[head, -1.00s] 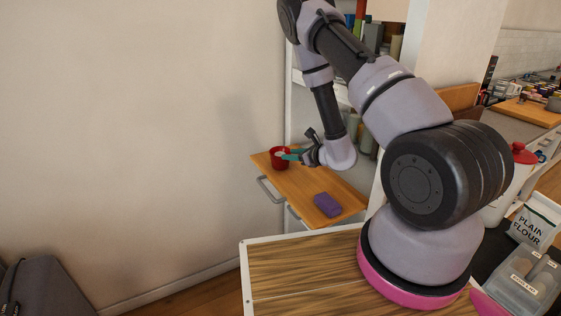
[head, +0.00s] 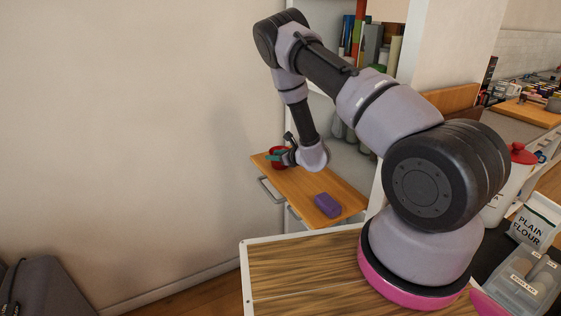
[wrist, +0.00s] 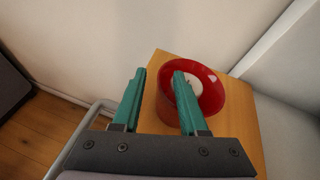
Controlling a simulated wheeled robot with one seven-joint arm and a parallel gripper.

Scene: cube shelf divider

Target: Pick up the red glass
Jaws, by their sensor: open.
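The red glass (head: 280,151) stands upright on the wooden top at its far left part, partly hidden behind my gripper in the head view. In the wrist view the red glass (wrist: 212,92) shows its open rim and a pale round patch inside. My gripper (head: 273,156) is open, with teal fingers at the glass. In the wrist view the right finger of my gripper (wrist: 160,75) overlaps the glass, and the left finger is to the left of it. I cannot tell whether that finger is inside the rim or above it. Nothing is held.
A purple block (head: 327,205) lies on the wooden top (head: 296,186), nearer the front. A grey handle (head: 268,190) sticks out at its left edge. A wall rises behind, and a white shelf unit (head: 304,105) stands on the right.

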